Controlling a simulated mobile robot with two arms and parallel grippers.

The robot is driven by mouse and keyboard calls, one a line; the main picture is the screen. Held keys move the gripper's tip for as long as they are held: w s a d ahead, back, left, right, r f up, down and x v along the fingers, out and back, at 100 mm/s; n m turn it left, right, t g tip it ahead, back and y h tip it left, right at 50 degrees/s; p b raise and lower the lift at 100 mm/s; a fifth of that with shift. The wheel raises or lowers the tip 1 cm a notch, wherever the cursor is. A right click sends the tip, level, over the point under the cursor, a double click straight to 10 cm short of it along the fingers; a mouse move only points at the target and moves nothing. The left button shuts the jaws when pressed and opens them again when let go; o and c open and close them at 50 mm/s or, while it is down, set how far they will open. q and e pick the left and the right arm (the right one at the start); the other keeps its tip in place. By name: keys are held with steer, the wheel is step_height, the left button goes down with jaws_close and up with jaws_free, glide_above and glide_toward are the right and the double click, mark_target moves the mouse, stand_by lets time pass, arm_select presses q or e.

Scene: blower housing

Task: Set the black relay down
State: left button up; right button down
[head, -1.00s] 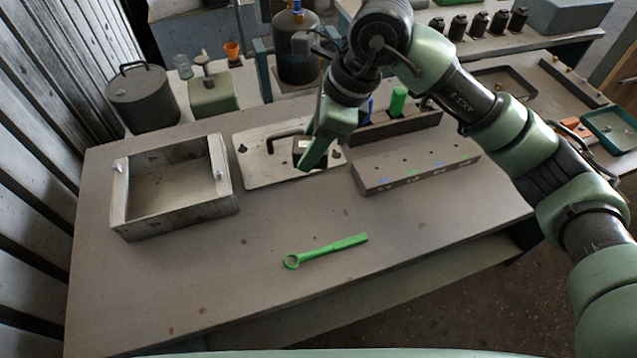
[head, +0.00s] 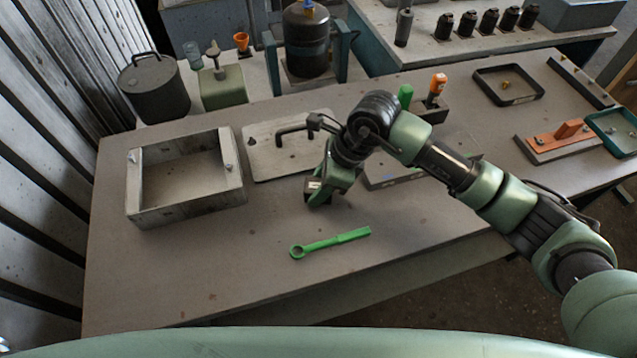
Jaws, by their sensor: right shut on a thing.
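The black relay (head: 313,186) is a small dark block with a pale top label. It shows at the jaws of my right gripper (head: 318,194), which is shut on it. The gripper points down, low over the workbench (head: 260,235), between the metal cover plate and the green wrench. Whether the relay touches the bench I cannot tell; the fingers hide part of it. My left gripper is not in view.
The open metal housing (head: 190,212) stands at left. The cover plate (head: 265,165) with a black handle lies behind the gripper. A green ring wrench (head: 330,243) lies in front. My right arm partly hides a grey block (head: 385,180). The front left of the bench is clear.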

steer(key=shift+f, duration=0.1)
steer(key=c, duration=0.8)
jaws_free()
steer(key=shift+c, duration=0.2)
steer(key=b+v, duration=0.2)
steer(key=v, duration=1)
steer(key=shift+a, duration=0.1)
